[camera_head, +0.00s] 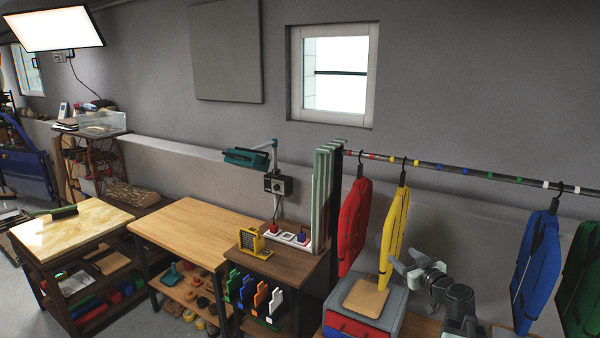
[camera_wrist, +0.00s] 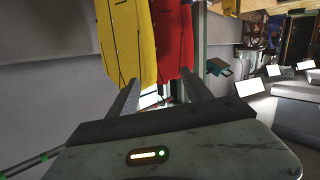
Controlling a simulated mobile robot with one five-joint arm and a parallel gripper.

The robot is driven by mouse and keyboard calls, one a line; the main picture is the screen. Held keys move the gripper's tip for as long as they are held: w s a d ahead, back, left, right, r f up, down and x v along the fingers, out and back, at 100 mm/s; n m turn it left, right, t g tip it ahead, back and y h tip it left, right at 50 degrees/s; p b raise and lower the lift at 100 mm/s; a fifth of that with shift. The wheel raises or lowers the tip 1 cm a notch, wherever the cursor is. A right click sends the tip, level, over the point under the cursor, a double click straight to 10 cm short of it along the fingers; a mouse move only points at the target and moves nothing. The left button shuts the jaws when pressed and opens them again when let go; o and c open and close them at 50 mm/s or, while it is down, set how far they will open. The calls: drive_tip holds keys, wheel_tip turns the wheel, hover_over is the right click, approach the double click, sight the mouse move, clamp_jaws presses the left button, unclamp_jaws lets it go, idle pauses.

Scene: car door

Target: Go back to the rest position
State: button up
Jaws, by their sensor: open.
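My gripper (camera_head: 415,266) is in the lower right of the head view, just right of the yellow hanging piece (camera_head: 394,235). Its two fingers stand apart with nothing between them. The wrist view also shows my open gripper (camera_wrist: 155,88), with the yellow piece (camera_wrist: 125,40) and the red piece (camera_wrist: 173,42) hanging beyond the fingers. The red piece (camera_head: 353,225) hangs left of the yellow one in the head view. I cannot tell the exact gap between the fingers and the yellow piece.
A rail (camera_head: 480,173) with coloured marks runs along the wall and also carries a blue piece (camera_head: 537,265) and a green piece (camera_head: 580,275). A grey drawer box (camera_head: 390,312) with a wooden block (camera_head: 366,297) stands below the yellow piece. A mostly bare wooden table (camera_head: 195,228) stands further left.

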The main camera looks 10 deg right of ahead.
drive_tip(key=s+a+f+n+g+y+b, duration=0.1)
drive_tip(key=a+f+n+g+b, duration=0.15)
drive_tip(key=a+f, duration=0.6)
drive_tip(key=s+a+f+n+g+y+b, duration=0.1)
drive_tip(key=a+f+g+y+b, duration=0.3)
drive_tip(key=a, duration=0.8)
drive_tip(key=s+a+f+n+g+h, duration=0.1)
drive_tip(key=a+f+n+g, duration=0.1)
drive_tip(key=a+f, duration=0.65)
drive_tip(key=s+a+f+m+g+h+b, duration=0.2)
drive_tip(key=s+a+f+g, duration=0.15)
drive_tip(key=s+f, duration=0.35)
drive_tip(key=s+d+f+m+g+h, duration=0.1)
drive_tip(key=s+d+m+g+h, duration=0.2)
drive_tip(key=s+d+m, duration=0.3)
drive_tip(key=shift+s+d+g+h+p, duration=0.35)
drive_tip(key=shift+s+d+h, duration=0.2)
drive_tip(key=shift+d, duration=0.6)
drive_tip(key=shift+m, duration=0.25)
